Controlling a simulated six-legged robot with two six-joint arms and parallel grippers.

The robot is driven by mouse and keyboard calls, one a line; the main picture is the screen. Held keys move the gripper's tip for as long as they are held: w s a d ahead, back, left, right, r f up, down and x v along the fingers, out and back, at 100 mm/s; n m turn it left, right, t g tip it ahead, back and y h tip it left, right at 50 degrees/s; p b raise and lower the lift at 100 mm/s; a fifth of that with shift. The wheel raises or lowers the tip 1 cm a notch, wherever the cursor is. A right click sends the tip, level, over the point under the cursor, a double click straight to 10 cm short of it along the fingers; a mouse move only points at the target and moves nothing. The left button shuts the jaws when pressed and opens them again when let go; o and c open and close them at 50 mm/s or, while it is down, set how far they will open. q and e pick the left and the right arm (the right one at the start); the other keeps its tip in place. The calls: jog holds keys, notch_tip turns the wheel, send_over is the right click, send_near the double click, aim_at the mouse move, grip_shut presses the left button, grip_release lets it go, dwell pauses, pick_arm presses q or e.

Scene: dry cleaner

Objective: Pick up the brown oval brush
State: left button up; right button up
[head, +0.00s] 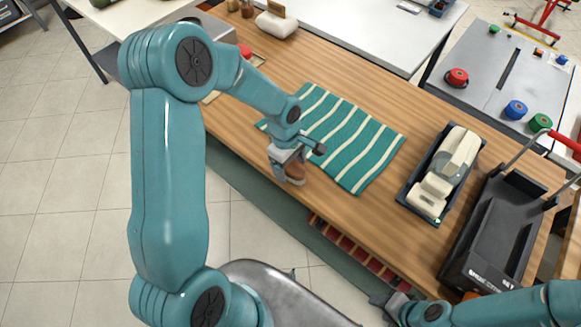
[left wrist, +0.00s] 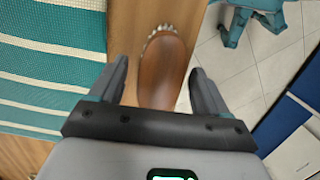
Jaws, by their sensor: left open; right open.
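The brown oval brush (left wrist: 160,75) lies near the front edge of the wooden counter, its bristles showing at its far end in the left wrist view. In the head view the brush (head: 295,170) shows just below my left gripper (head: 289,172), partly hidden by it. In the left wrist view my left gripper (left wrist: 160,88) is open, with one finger on each side of the brush and a gap visible on both sides. My right gripper (head: 385,302) is open and empty at the bottom of the head view, off the counter's front edge.
A green and cream striped cloth (head: 345,135) lies flat beside the brush. A black tray with a cream device (head: 447,175) and a black case (head: 497,240) stand to the right on the wooden counter (head: 375,215). The floor lies beyond the counter's front edge.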

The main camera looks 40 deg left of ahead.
pick_arm(q)
jog(key=c, duration=1.1)
jog(key=shift+r, duration=0.1)
